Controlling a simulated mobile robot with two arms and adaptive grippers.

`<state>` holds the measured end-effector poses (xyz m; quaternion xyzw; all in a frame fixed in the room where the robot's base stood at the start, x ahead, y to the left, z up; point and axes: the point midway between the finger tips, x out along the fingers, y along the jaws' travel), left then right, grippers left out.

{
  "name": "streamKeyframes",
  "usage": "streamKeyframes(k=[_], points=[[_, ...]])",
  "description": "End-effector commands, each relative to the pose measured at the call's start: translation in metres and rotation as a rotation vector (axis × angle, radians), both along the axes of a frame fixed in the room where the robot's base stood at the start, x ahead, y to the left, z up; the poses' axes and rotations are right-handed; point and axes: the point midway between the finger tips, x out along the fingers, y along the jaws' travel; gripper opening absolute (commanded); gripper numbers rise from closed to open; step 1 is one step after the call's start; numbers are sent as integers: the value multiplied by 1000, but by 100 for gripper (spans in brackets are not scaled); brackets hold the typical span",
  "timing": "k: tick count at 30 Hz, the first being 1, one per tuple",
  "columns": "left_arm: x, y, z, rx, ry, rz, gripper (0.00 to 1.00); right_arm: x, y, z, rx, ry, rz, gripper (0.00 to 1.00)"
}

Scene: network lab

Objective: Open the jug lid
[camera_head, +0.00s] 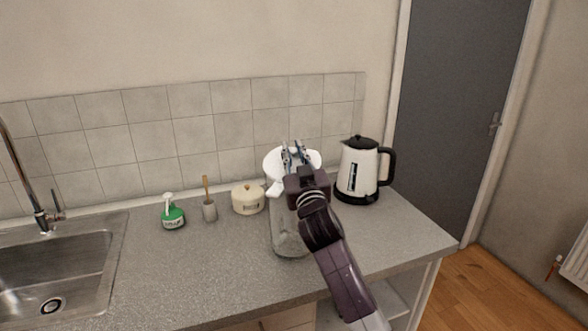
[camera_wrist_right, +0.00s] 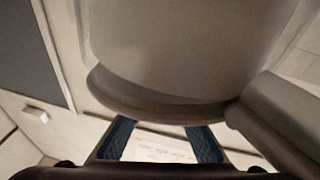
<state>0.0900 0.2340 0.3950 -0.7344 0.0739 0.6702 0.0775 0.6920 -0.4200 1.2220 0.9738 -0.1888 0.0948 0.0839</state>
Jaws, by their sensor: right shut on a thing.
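The clear jug (camera_head: 287,243) stands on the countertop near the middle of the head view. My right arm hides much of its right side and upper part. Its white lid (camera_head: 273,162) shows at the top, around my fingers. My right gripper (camera_head: 294,154) is at the lid with its fingers close together, shut on part of it. The wrist view shows the blue-padded fingertips (camera_wrist_right: 162,138) below a large, pale rounded surface, with a white marked patch between them. I cannot tell how far the lid is raised. My left gripper is in neither view.
A white kettle (camera_head: 358,168) with a black handle stands close to the right. A cream pot (camera_head: 248,201), a utensil cup (camera_head: 209,211) and a green bottle (camera_head: 173,217) stand to the left. The sink (camera_head: 85,262) is farther left. The front counter (camera_head: 200,270) is clear.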

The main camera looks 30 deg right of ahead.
Motion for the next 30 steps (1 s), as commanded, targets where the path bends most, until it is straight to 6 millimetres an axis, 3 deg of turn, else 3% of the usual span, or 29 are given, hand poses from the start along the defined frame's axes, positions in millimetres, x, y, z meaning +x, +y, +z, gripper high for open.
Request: streamKeyframes(k=[1,3,12,21,30], points=[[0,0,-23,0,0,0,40,-2,2,-6,-35,-32,0,0],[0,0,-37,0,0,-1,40,-4,5,-2,-88,-72,0,0],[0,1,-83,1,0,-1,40,-15,20,22,-314,-244,0,0],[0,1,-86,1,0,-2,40,-29,38,44,-356,-277,1,0],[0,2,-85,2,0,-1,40,-31,40,45,-355,-276,1,0]])
